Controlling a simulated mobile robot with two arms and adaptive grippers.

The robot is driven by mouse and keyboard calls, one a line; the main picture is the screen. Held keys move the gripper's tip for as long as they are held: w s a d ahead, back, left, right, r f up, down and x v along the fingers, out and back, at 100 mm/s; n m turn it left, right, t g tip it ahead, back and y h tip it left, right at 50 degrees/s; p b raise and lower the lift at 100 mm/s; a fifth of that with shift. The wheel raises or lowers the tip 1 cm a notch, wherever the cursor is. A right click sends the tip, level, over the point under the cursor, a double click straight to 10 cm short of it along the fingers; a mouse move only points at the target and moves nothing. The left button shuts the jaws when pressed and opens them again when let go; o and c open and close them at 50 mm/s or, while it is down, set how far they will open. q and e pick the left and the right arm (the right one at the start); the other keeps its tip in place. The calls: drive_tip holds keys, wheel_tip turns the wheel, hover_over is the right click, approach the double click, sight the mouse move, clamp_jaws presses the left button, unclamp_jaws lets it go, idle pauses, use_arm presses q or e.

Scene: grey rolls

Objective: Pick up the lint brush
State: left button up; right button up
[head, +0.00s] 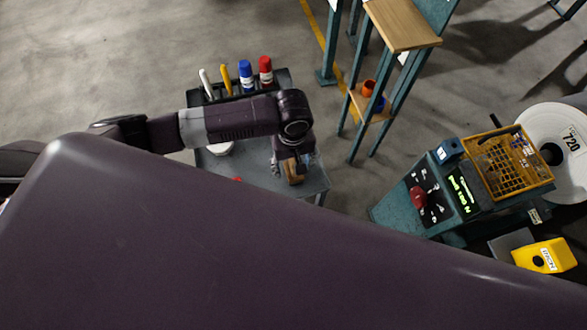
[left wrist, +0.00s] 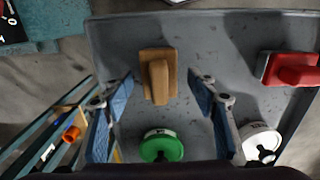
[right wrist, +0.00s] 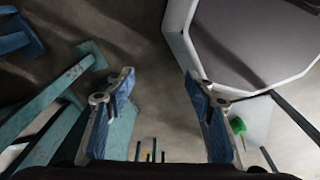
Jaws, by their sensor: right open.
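A tan wooden block brush with a raised handle (left wrist: 158,82) lies on the grey cart top (left wrist: 210,40); I take it for the lint brush. It also shows in the head view (head: 292,175), partly hidden by my left gripper (head: 290,163). In the left wrist view my left gripper (left wrist: 163,84) is open, its blue-padded fingers on either side of the brush with gaps between. Whether the fingertips are down at its height is unclear. In the right wrist view my right gripper (right wrist: 158,78) is open and empty, away from the cart.
A red-handled tool (left wrist: 293,70), a green-topped round item (left wrist: 160,148) and a white round item (left wrist: 258,140) share the cart. Blue (head: 246,75) and red (head: 265,70) bottles stand at its back. A wood-topped stand (head: 402,25) and a machine (head: 440,190) are to the right.

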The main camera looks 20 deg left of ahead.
sight(293, 163)
use_arm(q)
drive_tip(key=c, duration=1.2)
drive_tip(key=shift+c, duration=0.6)
drive_tip(key=shift+r, duration=0.55)
wheel_tip(293, 163, up, 19)
use_arm(e)
drive_tip(key=shift+s+d+f, duration=0.1)
drive_tip(key=shift+s+d, duration=0.1)
drive_tip(key=shift+s, duration=1)
